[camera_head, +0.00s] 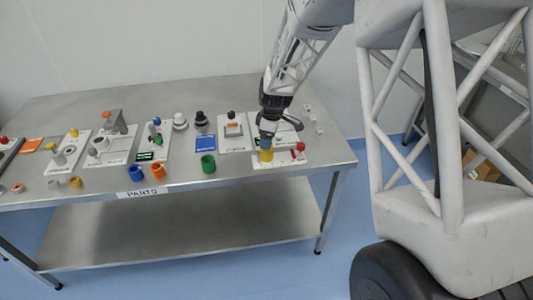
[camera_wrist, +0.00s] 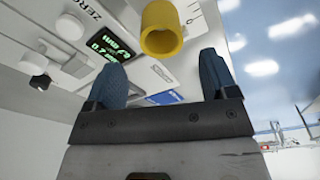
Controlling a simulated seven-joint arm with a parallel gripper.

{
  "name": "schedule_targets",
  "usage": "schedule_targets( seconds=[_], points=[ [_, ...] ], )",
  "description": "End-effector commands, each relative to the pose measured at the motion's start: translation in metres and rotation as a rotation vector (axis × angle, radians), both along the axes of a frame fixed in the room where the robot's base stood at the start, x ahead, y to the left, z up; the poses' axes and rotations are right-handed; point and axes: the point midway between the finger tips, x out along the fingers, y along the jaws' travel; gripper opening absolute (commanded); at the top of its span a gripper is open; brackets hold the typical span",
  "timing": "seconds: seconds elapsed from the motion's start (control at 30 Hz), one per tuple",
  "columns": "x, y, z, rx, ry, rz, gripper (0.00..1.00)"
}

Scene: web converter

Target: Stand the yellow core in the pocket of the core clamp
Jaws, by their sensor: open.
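The yellow core (camera_head: 266,155) is a short hollow cylinder at the front right of the table, at the left part of a white plate with a red knob, which looks like the core clamp (camera_head: 287,162). Whether its lower end sits in the pocket cannot be told. My gripper (camera_head: 266,146) is directly above the core. In the wrist view the open gripper (camera_wrist: 162,66) has its two blue fingers spread with nothing between them. The yellow core (camera_wrist: 161,28) shows just beyond the fingertips, its open end visible, touching neither finger.
A green core (camera_head: 208,163), an orange core (camera_head: 158,170) and a blue core (camera_head: 136,174) stand along the front edge, left of the clamp. Several white fixture plates fill the table behind them. A device with a green-lit display (camera_wrist: 112,44) shows in the wrist view.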

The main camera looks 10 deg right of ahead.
Motion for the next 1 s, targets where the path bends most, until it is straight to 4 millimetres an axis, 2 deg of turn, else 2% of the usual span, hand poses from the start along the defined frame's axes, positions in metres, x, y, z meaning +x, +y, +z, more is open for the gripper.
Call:
schedule_targets(
  seconds=[0.1,0.57,1.0],
  points=[
    [0.000,0.001,-0.007,0.000,0.000,0.000,0.79],
    [0.000,0.001,-0.013,0.000,0.000,0.000,0.79],
    [0.000,0.005,-0.056,0.000,0.001,0.000,0.79]
  ],
)
